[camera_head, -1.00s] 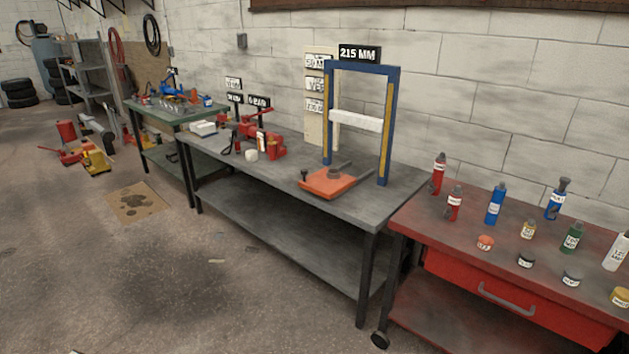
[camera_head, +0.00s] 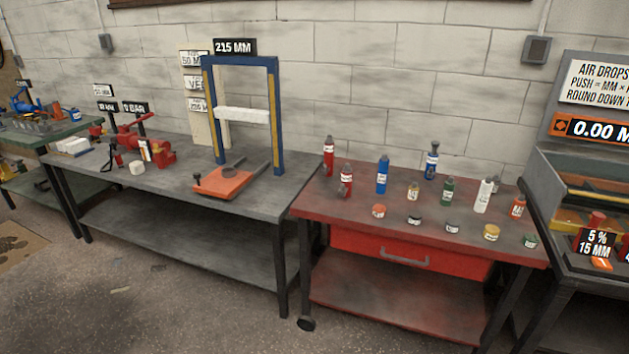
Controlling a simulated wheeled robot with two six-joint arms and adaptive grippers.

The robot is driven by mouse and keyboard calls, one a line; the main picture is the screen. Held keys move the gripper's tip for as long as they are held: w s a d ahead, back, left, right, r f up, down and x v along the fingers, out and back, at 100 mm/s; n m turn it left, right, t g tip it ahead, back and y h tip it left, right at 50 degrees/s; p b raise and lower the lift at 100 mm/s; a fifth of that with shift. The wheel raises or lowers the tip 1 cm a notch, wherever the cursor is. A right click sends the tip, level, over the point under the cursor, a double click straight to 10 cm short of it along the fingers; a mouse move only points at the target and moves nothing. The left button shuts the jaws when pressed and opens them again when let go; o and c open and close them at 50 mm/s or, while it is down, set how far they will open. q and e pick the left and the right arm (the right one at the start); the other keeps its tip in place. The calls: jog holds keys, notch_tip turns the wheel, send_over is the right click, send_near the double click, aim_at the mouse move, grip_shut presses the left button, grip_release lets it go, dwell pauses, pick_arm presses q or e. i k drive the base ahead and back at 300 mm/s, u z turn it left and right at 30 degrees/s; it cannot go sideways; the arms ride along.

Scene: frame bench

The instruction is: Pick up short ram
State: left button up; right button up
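I cannot tell for certain which thing is the short ram. Two red cylinders stand on the red bench: one at the back left (camera_head: 329,157) and a shorter-looking one (camera_head: 346,180) in front of it. Their labels are too small to read. A blue and yellow press frame (camera_head: 277,115) with a white crossbar (camera_head: 241,115) stands on the grey bench, with a sign reading 215 MM (camera_head: 234,47) above it. An orange-red plate (camera_head: 223,183) lies at its foot. Neither of my grippers is in view.
The grey bench (camera_head: 250,200) also bears a red pump-like tool (camera_head: 150,150). The red bench (camera_head: 335,215) holds several bottles and small jars, and has a red drawer (camera_head: 400,258). A console reading 0.00 M (camera_head: 595,129) stands at the right. Floor in front is clear.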

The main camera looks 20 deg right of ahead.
aim_at(345, 190)
jog(key=z, duration=0.65)
jog(key=i, duration=0.65)
jog(key=z, duration=1.1)
jog(key=i, duration=1.1)
jog(key=u, duration=0.1)
